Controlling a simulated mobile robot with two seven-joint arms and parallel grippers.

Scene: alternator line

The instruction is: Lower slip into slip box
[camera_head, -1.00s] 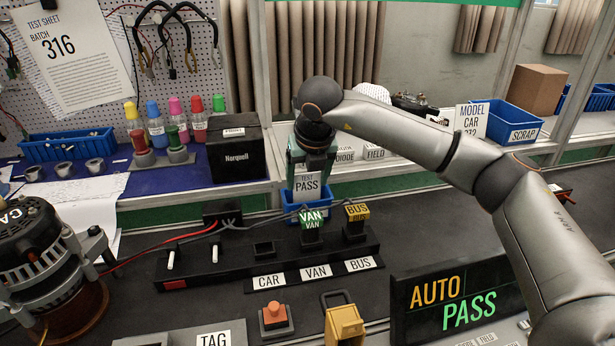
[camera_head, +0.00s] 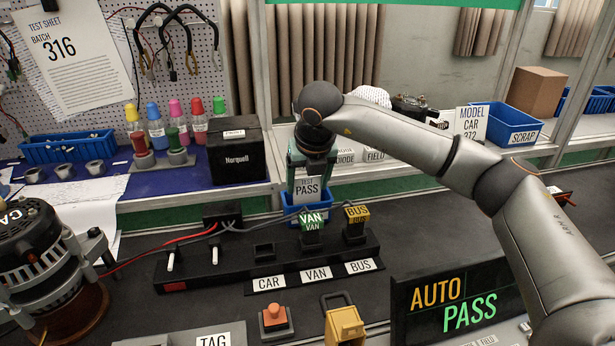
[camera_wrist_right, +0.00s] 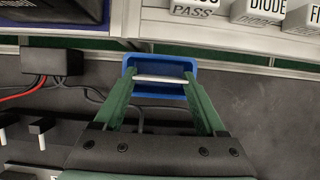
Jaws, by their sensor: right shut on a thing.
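The slip (camera_head: 307,189), a pale card reading "TEST PASS", hangs upright in my right gripper (camera_head: 308,172). In the right wrist view the gripper (camera_wrist_right: 160,80) is shut on the slip (camera_wrist_right: 160,78), seen edge-on between its green fingers. The blue slip box (camera_head: 293,210) stands directly below, behind the black socket strip. Its rim (camera_wrist_right: 160,62) surrounds the slip in the right wrist view. The slip's lower edge appears at the box's opening; I cannot tell how deep it is. My left gripper is not in view.
The black socket strip (camera_head: 215,272) with CAR, VAN and BUS labels lies in front of the box, with green VAN (camera_head: 312,220) and yellow BUS (camera_head: 357,213) plugs close by. A shelf edge (camera_head: 195,194) runs behind.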

